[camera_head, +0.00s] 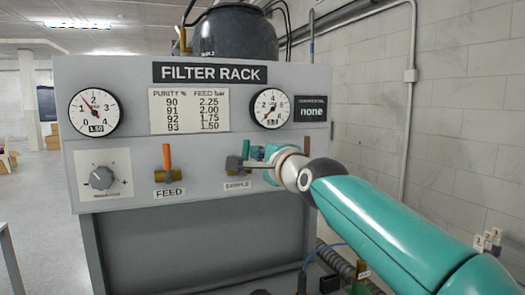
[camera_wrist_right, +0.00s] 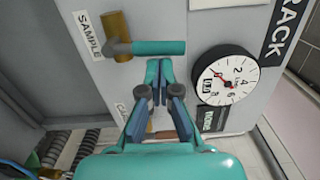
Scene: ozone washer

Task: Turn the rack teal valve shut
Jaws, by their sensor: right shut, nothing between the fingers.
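The teal valve handle (camera_head: 246,150) on the filter rack stands upright above the SAMPLE label. In the right wrist view the teal handle (camera_wrist_right: 165,47) runs out from a grey hub beside a brass valve body (camera_wrist_right: 118,30). My right gripper (camera_wrist_right: 159,68) is shut and empty, its fingertips close beside the handle's side; I cannot tell whether they touch it. In the head view the right gripper (camera_head: 265,158) is just right of the handle, partly hiding the valve. My left gripper is not in view.
A reddish handle (camera_head: 307,146) shows behind my right wrist. Gauges (camera_head: 270,108) sit above. Hoses (camera_head: 335,258) lie low on the right.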

